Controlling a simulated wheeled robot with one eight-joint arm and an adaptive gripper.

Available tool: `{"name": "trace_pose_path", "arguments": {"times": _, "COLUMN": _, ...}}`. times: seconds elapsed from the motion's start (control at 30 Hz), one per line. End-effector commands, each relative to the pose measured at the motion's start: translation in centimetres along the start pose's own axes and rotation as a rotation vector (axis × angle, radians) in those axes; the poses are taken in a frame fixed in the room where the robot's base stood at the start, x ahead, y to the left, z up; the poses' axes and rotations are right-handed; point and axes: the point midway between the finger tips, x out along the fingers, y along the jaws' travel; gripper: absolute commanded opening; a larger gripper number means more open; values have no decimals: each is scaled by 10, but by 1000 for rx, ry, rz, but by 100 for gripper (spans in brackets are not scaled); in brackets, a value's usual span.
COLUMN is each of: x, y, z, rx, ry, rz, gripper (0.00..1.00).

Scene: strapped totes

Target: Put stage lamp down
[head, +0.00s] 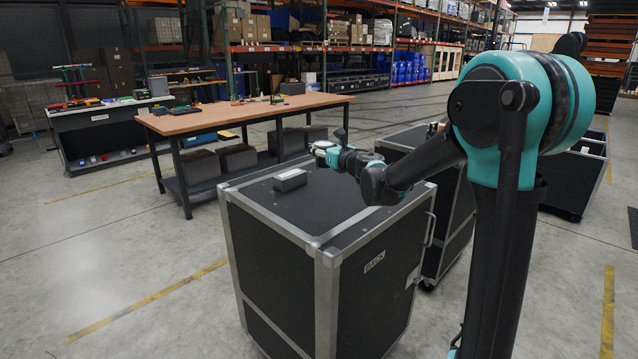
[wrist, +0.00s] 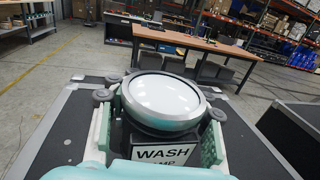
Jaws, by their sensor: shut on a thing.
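The stage lamp (wrist: 166,98) has a dark body, a round pale lens with a grey rim, and a white label whose top line reads WASH. My gripper (wrist: 160,112) is shut on it, with a pale green finger on either side of the body. In the head view my gripper (head: 328,150) is over the far part of the black case top (head: 325,208); the lamp is small and hard to make out there. I cannot tell whether the lamp's base touches the case, as its lower part is hidden.
A small dark box with a pale top (head: 290,180) lies on the case, left of my gripper. A wooden-topped workbench (head: 245,112) stands behind. Another black case (head: 455,215) stands close on the right. Bare case top shows around the gripper.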

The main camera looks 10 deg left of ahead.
Motion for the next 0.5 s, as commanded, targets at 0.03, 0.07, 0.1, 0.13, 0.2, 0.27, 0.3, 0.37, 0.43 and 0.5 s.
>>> {"name": "trace_pose_path", "arguments": {"times": 0.03, "x": 0, "y": 0, "z": -13, "rx": 0, "ry": 0, "rz": 0, "gripper": 1}}
{"name": "trace_pose_path", "arguments": {"times": 0.07, "x": 0, "y": 0, "z": -20, "rx": 0, "ry": 0, "rz": -1, "gripper": 1}}
{"name": "trace_pose_path", "arguments": {"times": 0.1, "x": 0, "y": 0, "z": -30, "rx": 0, "ry": 0, "rz": -1, "gripper": 1}}
{"name": "trace_pose_path", "arguments": {"times": 0.13, "x": 1, "y": 0, "z": -37, "rx": 0, "ry": 0, "rz": -1, "gripper": 1}}
{"name": "trace_pose_path", "arguments": {"times": 0.2, "x": 1, "y": -1, "z": -53, "rx": 0, "ry": 0, "rz": -1, "gripper": 1}}
{"name": "trace_pose_path", "arguments": {"times": 0.27, "x": 0, "y": 0, "z": -64, "rx": 0, "ry": 0, "rz": -1, "gripper": 1}}
{"name": "trace_pose_path", "arguments": {"times": 0.3, "x": 0, "y": 0, "z": -71, "rx": 0, "ry": 0, "rz": -1, "gripper": 1}}
{"name": "trace_pose_path", "arguments": {"times": 0.37, "x": 0, "y": 0, "z": -79, "rx": 0, "ry": 0, "rz": -1, "gripper": 1}}
{"name": "trace_pose_path", "arguments": {"times": 0.43, "x": 0, "y": -1, "z": -85, "rx": 0, "ry": 0, "rz": -1, "gripper": 1}}
{"name": "trace_pose_path", "arguments": {"times": 0.5, "x": 0, "y": 0, "z": -88, "rx": 0, "ry": 0, "rz": -1, "gripper": 1}}
